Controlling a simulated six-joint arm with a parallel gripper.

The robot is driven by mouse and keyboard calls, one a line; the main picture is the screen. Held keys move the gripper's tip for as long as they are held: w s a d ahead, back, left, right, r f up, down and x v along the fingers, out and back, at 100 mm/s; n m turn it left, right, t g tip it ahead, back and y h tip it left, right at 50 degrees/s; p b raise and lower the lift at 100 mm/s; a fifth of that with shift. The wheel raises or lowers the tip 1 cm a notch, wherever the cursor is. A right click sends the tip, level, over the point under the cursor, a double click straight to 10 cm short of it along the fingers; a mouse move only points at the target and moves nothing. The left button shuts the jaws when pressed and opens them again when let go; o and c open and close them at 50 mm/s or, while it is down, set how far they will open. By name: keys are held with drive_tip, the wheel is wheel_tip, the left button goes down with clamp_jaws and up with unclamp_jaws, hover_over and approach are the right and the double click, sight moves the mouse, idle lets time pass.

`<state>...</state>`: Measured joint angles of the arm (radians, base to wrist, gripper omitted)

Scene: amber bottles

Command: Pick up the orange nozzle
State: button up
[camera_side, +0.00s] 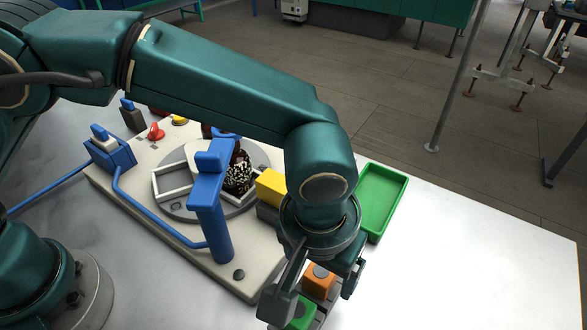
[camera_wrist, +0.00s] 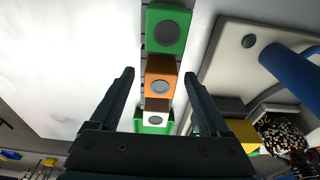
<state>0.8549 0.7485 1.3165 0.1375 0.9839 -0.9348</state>
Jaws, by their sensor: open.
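The orange nozzle (camera_side: 319,281) is a small orange block with a grey round disc on top. It sits in a row of blocks on the table below my gripper (camera_side: 312,300). In the wrist view the orange nozzle (camera_wrist: 161,70) appears between the tips of my open gripper (camera_wrist: 159,76), with a gap on each side. The fingers touch nothing that I can see. How far the tips are above or around the block is hard to tell.
A green tray (camera_side: 382,202), a yellow block (camera_side: 271,187) and a pale fixture board (camera_side: 240,270) with blue posts are nearby. The table's right side is clear.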

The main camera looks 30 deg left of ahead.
drive_tip(key=shift+f, duration=0.3)
drive_tip(key=shift+c, duration=0.3)
